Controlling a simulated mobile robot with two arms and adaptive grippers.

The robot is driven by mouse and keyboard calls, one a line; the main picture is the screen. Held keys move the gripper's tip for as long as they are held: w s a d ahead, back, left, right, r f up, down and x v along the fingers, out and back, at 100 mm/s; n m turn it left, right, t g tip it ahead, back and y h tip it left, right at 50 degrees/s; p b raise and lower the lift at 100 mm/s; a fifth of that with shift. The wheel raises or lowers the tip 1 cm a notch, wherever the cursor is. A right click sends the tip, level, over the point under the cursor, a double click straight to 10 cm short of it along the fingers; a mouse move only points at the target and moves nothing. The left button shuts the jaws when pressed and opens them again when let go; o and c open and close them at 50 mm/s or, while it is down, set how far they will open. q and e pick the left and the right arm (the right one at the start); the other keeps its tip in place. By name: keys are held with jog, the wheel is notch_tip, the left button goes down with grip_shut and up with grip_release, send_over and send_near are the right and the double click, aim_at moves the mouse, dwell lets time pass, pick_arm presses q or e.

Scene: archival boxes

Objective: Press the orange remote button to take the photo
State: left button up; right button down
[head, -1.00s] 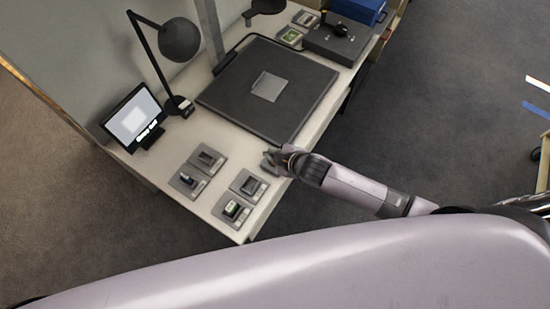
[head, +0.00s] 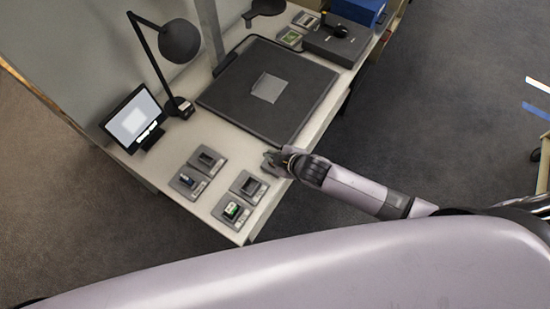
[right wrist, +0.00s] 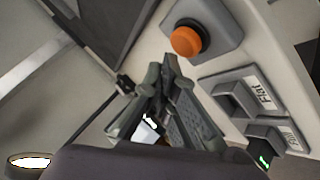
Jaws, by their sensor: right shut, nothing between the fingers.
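The orange remote button (right wrist: 187,41) is a round orange dome in a dark collar on a grey base (right wrist: 205,18). My right gripper (right wrist: 165,62) is shut and empty in the right wrist view. Its fingertips appear just below the button in that picture; I cannot tell whether they touch anything. In the head view the right gripper (head: 273,157) is at the table's front edge, over the button's grey base (head: 271,169). The orange dome is hidden there by the gripper. My left gripper is not in view.
Several grey holders stand left of the gripper, including one (head: 249,187) near the table edge. One holder in the wrist view has a "Flat" label (right wrist: 264,94). A dark copy board (head: 225,98) bears a pale sheet (head: 268,88). A screen (head: 133,120) and lamp (head: 179,42) stand behind.

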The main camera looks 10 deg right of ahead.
jog(key=shift+f, duration=0.4)
jog(key=shift+f+b, duration=0.4)
jog(key=shift+f, duration=0.2)
dwell(0.9)
jog(key=shift+r, duration=0.15)
jog(key=shift+r+p, duration=0.85)
jog(key=shift+p, duration=0.25)
jog(key=shift+r, duration=0.1)
notch_tip(320, 180, up, 5)
jog(key=p, duration=0.5)
